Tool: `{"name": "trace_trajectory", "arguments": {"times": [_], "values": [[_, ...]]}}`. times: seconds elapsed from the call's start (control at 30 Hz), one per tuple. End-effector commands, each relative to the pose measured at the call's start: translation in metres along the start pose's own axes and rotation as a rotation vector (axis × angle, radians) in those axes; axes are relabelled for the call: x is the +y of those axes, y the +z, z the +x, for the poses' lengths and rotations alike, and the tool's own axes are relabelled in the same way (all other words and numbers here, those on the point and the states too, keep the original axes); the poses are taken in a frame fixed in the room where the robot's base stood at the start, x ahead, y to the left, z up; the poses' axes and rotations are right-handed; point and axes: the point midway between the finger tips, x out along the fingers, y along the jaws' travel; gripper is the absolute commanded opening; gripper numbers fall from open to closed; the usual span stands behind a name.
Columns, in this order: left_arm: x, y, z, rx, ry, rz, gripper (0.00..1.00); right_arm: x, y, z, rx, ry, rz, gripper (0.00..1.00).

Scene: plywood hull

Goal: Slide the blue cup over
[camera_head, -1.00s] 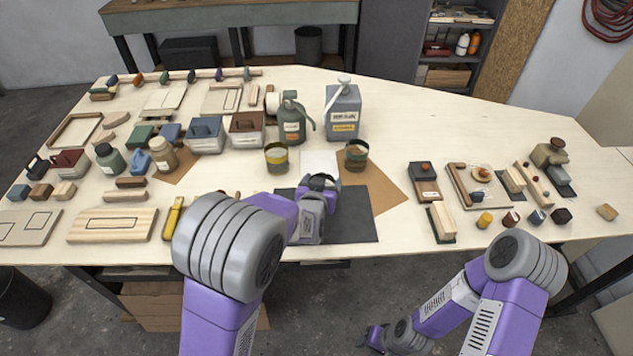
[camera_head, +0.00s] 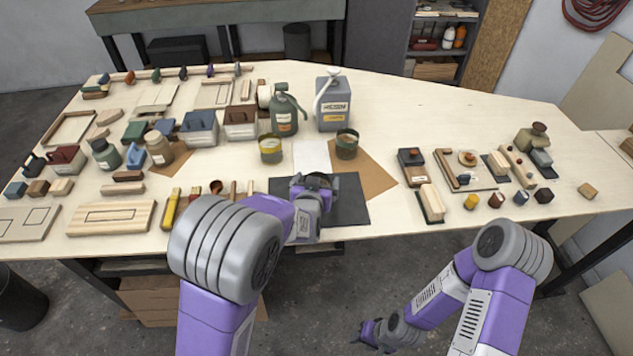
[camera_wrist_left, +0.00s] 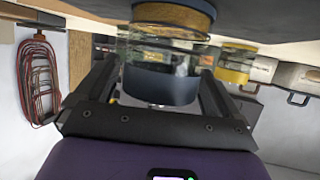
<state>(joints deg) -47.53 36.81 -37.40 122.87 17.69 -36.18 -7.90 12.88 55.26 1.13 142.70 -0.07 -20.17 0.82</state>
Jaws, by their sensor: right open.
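In the wrist view a blue cup (camera_wrist_left: 160,85) stands between the fingers of my left gripper (camera_wrist_left: 160,75). It has a dark blue band, a clear glassy part and a cork-brown end. In the head view my left gripper (camera_head: 315,182) is low over the dark mat (camera_head: 348,203); it mostly hides the cup, and only a dark round shape shows there. Its fingers flank the cup, but whether they press on it cannot be told. My right gripper (camera_head: 368,335) is open and empty, below table height in front of the table.
Behind the mat stand a yellow-banded cup (camera_head: 270,150) and a dark green cup (camera_head: 347,147). A white sheet (camera_head: 311,157) lies between them, and brown paper (camera_head: 372,175) lies to the right. Tools lie left of the mat. The back right tabletop (camera_head: 430,120) is clear.

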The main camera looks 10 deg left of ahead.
Motion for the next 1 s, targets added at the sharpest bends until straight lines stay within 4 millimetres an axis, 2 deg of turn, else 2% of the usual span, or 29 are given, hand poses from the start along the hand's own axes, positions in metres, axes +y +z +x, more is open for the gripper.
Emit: {"name": "trace_trajectory", "arguments": {"times": [0.3, 0.7, 0.83, 1.0], "values": [[0.000, 0.000, -0.004, -0.001, 0.000, -0.001, 1.00, -0.001, 0.000, -0.001, 0.000, 0.000, 0.000, 0.43], [0.001, -0.002, -0.064, 0.000, 0.002, -0.002, 1.00, -0.006, 0.001, -0.016, 0.000, 0.000, 0.000, 0.43], [0.000, -0.001, -0.074, -0.001, 0.000, -0.001, 1.00, -0.007, 0.001, -0.018, 0.000, 0.000, 0.000, 0.43], [0.000, 0.000, -0.076, 0.000, 0.000, 0.000, 1.00, -0.007, 0.001, -0.018, 0.000, 0.000, 0.000, 0.43]]}}
